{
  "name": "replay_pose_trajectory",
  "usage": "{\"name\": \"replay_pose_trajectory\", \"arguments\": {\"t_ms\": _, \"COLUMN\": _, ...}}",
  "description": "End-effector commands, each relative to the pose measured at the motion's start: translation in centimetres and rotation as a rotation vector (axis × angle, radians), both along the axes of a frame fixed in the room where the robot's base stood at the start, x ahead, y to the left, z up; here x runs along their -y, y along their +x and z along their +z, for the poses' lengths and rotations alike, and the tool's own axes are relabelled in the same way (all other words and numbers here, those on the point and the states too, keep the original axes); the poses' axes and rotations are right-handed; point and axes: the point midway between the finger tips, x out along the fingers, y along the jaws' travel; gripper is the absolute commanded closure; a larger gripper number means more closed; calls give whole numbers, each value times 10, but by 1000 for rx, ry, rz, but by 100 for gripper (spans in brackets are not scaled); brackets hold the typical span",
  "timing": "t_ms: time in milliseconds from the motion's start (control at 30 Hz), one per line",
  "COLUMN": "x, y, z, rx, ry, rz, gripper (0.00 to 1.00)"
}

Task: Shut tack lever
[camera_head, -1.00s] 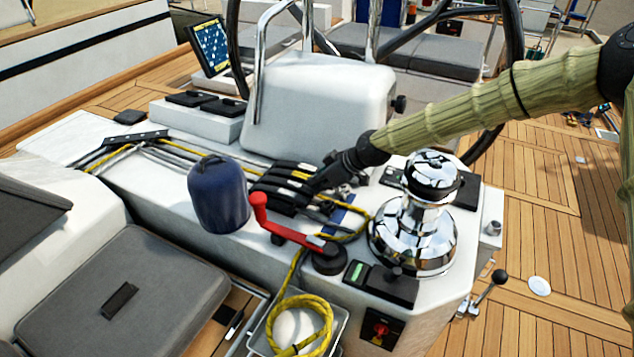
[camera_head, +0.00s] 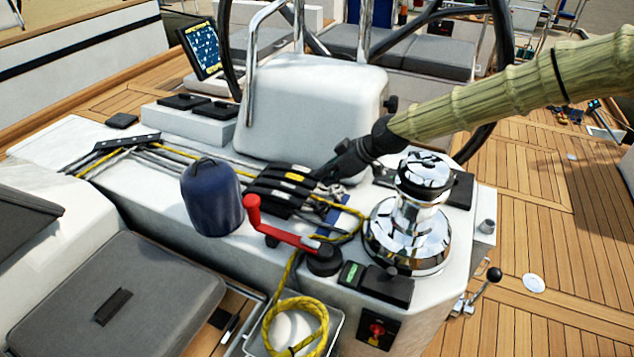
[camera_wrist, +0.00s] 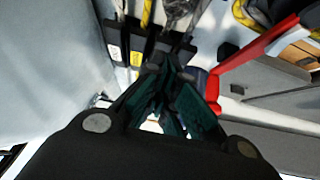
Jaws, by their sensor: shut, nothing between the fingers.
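A bank of black rope clutch levers (camera_head: 283,187) lies on the white console, between the blue cover and the chrome winch. The levers look low and flat along the bank; one carries a yellow label. In the wrist view the black levers (camera_wrist: 137,45) show white and yellow labels; I cannot read which is the tack lever. My gripper (camera_head: 326,177) is shut and empty at the right end of the bank, just above or against it; contact is unclear. Its dark green fingertips (camera_wrist: 172,92) are together in the wrist view, partly hiding the lever ends.
A red winch handle (camera_head: 280,232) stands in front of the clutches. The chrome winch (camera_head: 408,235) is to the right and the blue cover (camera_head: 212,198) to the left. A yellow rope (camera_head: 345,225) runs across the console. A white housing (camera_head: 310,110) rises behind.

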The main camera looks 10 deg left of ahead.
Motion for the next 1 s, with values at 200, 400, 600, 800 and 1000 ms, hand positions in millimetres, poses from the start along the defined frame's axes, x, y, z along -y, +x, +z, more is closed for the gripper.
{"name": "replay_pose_trajectory", "arguments": {"t_ms": 200, "x": 21, "y": -5, "z": 25, "rx": 0, "ry": 1, "rz": -1, "gripper": 100}}
{"name": "replay_pose_trajectory", "arguments": {"t_ms": 400, "x": 30, "y": -7, "z": 35, "rx": 1, "ry": 2, "rz": -2, "gripper": 100}}
{"name": "replay_pose_trajectory", "arguments": {"t_ms": 600, "x": 31, "y": -8, "z": 37, "rx": 0, "ry": 1, "rz": -1, "gripper": 100}}
{"name": "replay_pose_trajectory", "arguments": {"t_ms": 800, "x": 31, "y": -7, "z": 37, "rx": 0, "ry": 1, "rz": -1, "gripper": 100}}
{"name": "replay_pose_trajectory", "arguments": {"t_ms": 1000, "x": 31, "y": -7, "z": 41, "rx": 1, "ry": 1, "rz": -1, "gripper": 100}}
